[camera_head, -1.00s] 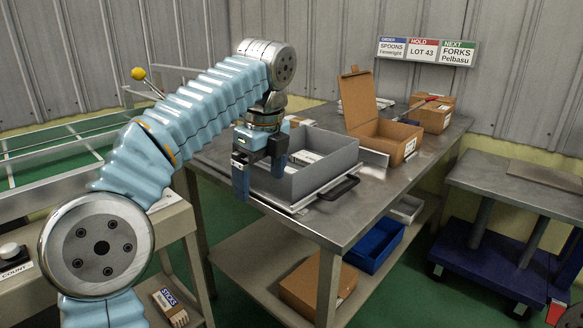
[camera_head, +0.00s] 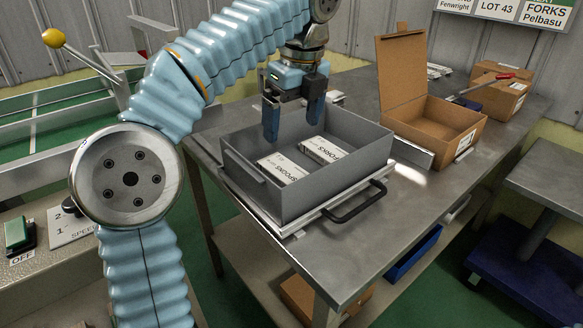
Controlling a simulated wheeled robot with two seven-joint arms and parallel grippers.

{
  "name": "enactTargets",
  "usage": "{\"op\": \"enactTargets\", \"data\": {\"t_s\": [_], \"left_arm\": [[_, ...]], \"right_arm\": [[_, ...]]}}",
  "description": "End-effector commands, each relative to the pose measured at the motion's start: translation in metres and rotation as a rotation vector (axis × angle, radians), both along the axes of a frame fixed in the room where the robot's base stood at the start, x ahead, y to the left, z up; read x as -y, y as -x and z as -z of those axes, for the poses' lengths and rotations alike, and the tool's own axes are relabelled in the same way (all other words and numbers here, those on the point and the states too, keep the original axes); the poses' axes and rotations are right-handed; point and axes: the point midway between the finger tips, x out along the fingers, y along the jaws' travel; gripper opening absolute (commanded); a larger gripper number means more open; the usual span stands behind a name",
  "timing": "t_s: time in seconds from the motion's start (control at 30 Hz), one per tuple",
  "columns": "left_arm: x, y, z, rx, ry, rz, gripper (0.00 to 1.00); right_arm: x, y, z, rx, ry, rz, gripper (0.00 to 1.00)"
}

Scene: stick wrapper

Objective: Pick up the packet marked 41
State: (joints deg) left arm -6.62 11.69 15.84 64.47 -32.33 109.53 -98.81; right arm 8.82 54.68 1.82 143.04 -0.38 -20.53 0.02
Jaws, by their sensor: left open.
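Two white packets lie in the grey tray (camera_head: 343,188) on the metal table. The left packet (camera_head: 281,169) reads SPOONS and the right packet (camera_head: 323,150) reads FORKS; smaller marks on both are too small to read, so I cannot tell which is marked 41. My left gripper (camera_head: 293,124) hangs above the tray's back left part, fingers pointing down, open and empty. Its fingertips are above the packets and apart from them. My right gripper is not in view.
An open cardboard box (camera_head: 430,119) stands right of the tray, with a smaller box (camera_head: 497,95) behind it. A black handle (camera_head: 356,203) sticks out at the tray's front. A sign (camera_head: 503,9) hangs on the wall. Bare tabletop (camera_head: 340,252) lies in front.

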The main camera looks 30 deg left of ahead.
Motion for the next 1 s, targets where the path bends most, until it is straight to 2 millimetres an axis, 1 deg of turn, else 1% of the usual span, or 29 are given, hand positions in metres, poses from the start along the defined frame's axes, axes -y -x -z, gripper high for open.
{"op": "enactTargets", "data": {"t_s": [0.03, 0.1, 0.2, 0.47, 0.6, 0.7, 0.8, 1.0], "left_arm": [[-0.003, 0.001, 0.011, -0.004, -0.003, -0.003, 0.94], [-0.005, 0.0, 0.026, -0.004, -0.002, -0.004, 0.94], [-0.007, -0.002, 0.045, -0.004, -0.001, -0.002, 0.94], [-0.011, -0.004, 0.069, -0.003, 0.0, -0.001, 0.94], [-0.017, -0.006, 0.092, -0.004, 0.001, -0.003, 0.94], [-0.018, -0.007, 0.105, -0.002, 0.0, -0.002, 0.94], [-0.019, -0.007, 0.111, 0.0, 0.001, -0.001, 0.94], [-0.019, -0.008, 0.111, 0.001, 0.001, -0.001, 0.94]], "right_arm": [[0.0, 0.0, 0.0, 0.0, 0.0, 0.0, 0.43], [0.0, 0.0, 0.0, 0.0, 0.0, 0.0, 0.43], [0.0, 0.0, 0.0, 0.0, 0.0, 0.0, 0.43], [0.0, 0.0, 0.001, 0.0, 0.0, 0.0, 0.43], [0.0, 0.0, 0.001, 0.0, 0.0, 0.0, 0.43], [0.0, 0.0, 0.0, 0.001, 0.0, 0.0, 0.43], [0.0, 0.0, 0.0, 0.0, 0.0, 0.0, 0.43], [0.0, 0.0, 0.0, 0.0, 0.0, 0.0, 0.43]]}}
